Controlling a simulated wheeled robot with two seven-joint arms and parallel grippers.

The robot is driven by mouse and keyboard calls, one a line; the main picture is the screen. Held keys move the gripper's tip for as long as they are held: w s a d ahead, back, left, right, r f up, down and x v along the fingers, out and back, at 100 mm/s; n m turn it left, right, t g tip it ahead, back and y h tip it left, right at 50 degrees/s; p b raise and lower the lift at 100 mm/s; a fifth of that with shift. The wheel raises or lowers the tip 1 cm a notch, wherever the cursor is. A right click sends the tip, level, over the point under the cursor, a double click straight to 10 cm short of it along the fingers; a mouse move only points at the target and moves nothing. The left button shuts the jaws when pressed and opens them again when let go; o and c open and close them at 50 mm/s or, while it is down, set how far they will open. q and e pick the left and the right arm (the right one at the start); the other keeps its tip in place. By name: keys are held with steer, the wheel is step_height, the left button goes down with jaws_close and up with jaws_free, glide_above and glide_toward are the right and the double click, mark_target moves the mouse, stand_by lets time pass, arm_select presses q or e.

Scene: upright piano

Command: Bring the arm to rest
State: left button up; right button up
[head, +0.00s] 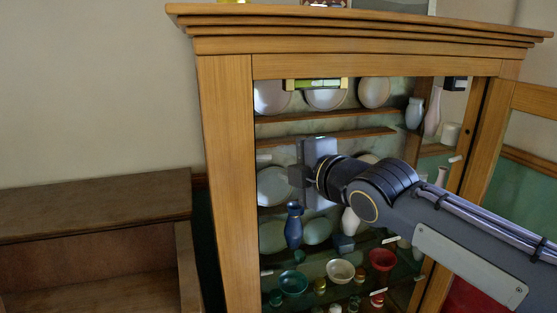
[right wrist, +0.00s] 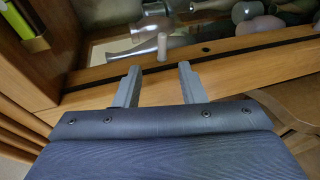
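My right arm comes in from the right in the head view and reaches across the front of the wooden display cabinet (head: 225,120). My right gripper (head: 295,176) is in front of the cabinet's shelves, pointing left. In the right wrist view the gripper's two fingers (right wrist: 157,72) are spread apart with nothing between them. A pale peg-like handle (right wrist: 162,47) on a wooden frame shows just beyond the fingertips; I cannot tell how far off it is. My left gripper is not in view.
The cabinet holds plates, a blue vase (head: 293,226), a white bowl (head: 340,270), a red bowl (head: 382,259) and other vessels. A yellow-green item (head: 317,84) is near its top. Dark wooden furniture (head: 95,205) stands at the left, below bare wall.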

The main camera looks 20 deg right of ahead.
steer(key=shift+s+d, duration=0.1)
steer(key=shift+s, duration=0.25)
